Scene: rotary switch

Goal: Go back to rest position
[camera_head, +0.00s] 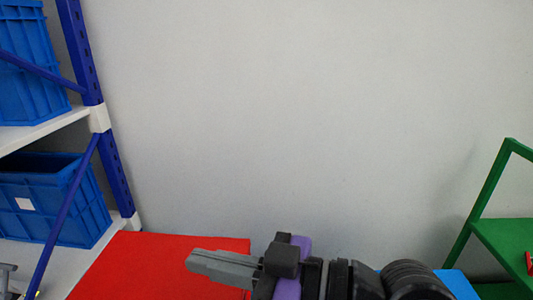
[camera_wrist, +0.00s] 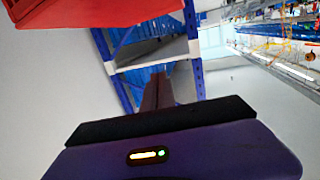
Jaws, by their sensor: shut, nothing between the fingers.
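My gripper (camera_head: 222,268) shows at the bottom of the head view, pointing left above or in front of a red surface (camera_head: 150,262). Its grey fingers are together with nothing between them. In the wrist view the fingers (camera_wrist: 157,92) reach away from the dark and purple gripper body toward a blue shelf rack. The gripper touches nothing that I can see. No rotary switch shows in either view.
A blue and white rack (camera_head: 98,118) with blue crates (camera_head: 48,205) stands at the left. A green metal stand (camera_head: 490,235) is at the right. A plain grey wall (camera_head: 320,110) fills the back. The wrist view shows stocked shelves (camera_wrist: 285,45) at the far right.

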